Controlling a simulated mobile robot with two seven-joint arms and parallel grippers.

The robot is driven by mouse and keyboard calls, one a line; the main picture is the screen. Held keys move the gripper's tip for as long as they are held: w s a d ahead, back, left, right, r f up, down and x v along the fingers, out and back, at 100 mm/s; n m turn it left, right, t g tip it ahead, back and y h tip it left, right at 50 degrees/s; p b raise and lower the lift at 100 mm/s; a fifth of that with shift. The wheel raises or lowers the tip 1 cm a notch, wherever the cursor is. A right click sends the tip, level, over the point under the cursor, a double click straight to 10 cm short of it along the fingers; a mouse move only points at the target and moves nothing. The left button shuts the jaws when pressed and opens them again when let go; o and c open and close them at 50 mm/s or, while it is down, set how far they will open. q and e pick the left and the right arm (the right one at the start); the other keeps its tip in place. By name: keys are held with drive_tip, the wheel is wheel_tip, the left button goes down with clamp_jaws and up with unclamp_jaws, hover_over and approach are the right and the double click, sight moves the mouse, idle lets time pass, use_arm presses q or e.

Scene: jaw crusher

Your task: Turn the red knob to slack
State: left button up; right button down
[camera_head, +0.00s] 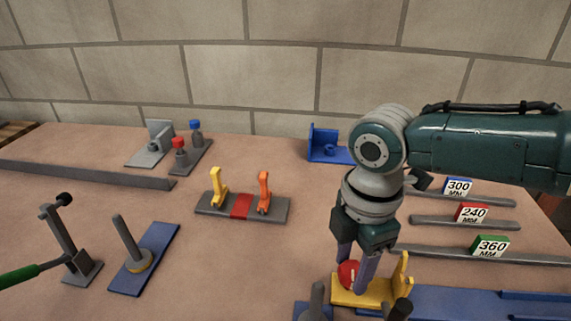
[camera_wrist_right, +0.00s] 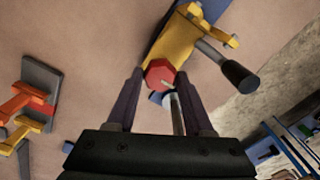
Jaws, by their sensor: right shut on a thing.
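The red knob (camera_head: 347,273) sits on a yellow bracket (camera_head: 372,291) at the front right of the table. In the right wrist view the red knob (camera_wrist_right: 159,74) has a hexagonal face with a small pale mark. My right gripper (camera_head: 355,275) points down with one finger on each side of the knob, shut on it. The fingers hide part of the knob in the head view. The wrist view also shows the yellow bracket (camera_wrist_right: 178,40) around the knob. My left gripper is in neither view.
A black-ended crank handle (camera_wrist_right: 238,74) sticks out beside the bracket. A blue base (camera_head: 450,303) lies to the right. A grey plate with yellow and orange clips (camera_head: 241,207) is mid-table.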

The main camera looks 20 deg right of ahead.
sight(351, 269)
drive_tip(key=shift+c, duration=1.4)
unclamp_jaws()
wheel_tip(351, 269, up, 10)
drive_tip(key=p, duration=0.2)
drive_tip(key=shift+p, duration=0.4)
drive_tip(key=shift+a, duration=0.1)
